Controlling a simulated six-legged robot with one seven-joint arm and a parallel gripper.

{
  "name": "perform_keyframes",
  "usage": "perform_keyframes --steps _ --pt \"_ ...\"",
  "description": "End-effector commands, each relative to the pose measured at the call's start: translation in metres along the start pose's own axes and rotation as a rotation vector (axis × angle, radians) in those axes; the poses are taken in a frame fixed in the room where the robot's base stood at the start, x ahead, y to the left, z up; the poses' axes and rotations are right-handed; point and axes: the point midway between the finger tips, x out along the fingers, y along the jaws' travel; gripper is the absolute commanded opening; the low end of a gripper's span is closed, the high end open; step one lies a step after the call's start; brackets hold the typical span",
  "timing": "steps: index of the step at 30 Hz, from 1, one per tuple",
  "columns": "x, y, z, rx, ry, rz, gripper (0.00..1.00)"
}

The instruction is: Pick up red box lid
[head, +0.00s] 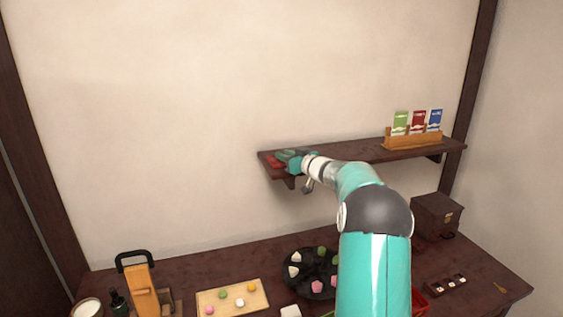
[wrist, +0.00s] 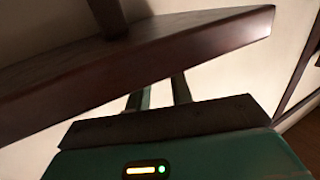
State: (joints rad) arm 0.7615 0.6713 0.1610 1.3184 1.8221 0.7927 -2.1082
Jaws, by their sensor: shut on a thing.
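The red box lid (head: 272,161) is at the left end of the wall shelf (head: 348,153) in the head view, small and partly covered by my gripper. My gripper (head: 281,159) reaches it from the right and is shut on it. Whether the lid touches the shelf or is just above it I cannot tell. In the wrist view the two fingers (wrist: 160,95) run up behind the dark shelf edge (wrist: 130,65), and their tips and the lid are hidden. A red box (head: 419,303) on the table shows only in part behind my arm.
A wooden holder (head: 413,139) with green, red and blue packets stands at the shelf's right. Below, the table (head: 190,275) holds a sweets board (head: 232,297), a dark round tray (head: 290,282), a dark chest (head: 436,216) and a wooden stand (head: 144,290). The wall above the shelf is clear.

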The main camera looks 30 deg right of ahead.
Motion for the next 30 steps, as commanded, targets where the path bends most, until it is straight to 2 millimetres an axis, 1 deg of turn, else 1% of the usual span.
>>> perform_keyframes --steps 8,11,14,20,30 --pt "0.0 0.0 -0.003 0.0 0.0 0.0 0.0" --pt "0.0 0.0 -0.008 -0.001 0.001 0.0 0.0" --pt "-0.001 0.0 -0.019 -0.002 0.001 0.0 0.0" --pt "-0.002 0.0 -0.053 -0.004 0.003 0.0 0.0" --pt "-0.006 0.0 -0.12 -0.004 0.003 0.0 0.0"
